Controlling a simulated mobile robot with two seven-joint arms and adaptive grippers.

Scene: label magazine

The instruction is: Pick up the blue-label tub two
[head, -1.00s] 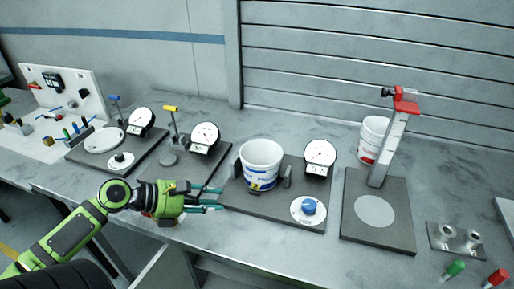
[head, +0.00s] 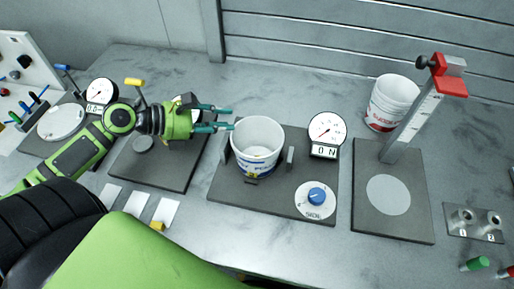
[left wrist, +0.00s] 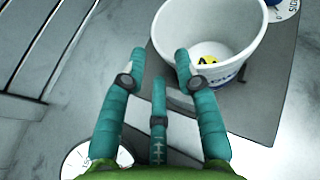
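The blue-label tub (head: 258,146) is white with a blue band and a yellow mark low on its front. It stands upright and open-topped on a dark plate, between small upright brackets. It also shows at the upper right in the left wrist view (left wrist: 243,30). My left gripper (head: 222,118) is open, its teal fingers pointing right, just left of the tub's rim and apparently empty. In the left wrist view the fingers (left wrist: 160,70) are spread, with the tub just beyond the right one. My right gripper is not in view.
The tub's dark plate (head: 230,197) also carries a dial gauge (head: 325,133) and a blue knob (head: 316,196). A red-label tub (head: 392,101) stands behind a red-topped post (head: 412,120). White cards (head: 136,203) lie near the front edge. A wall closes the back.

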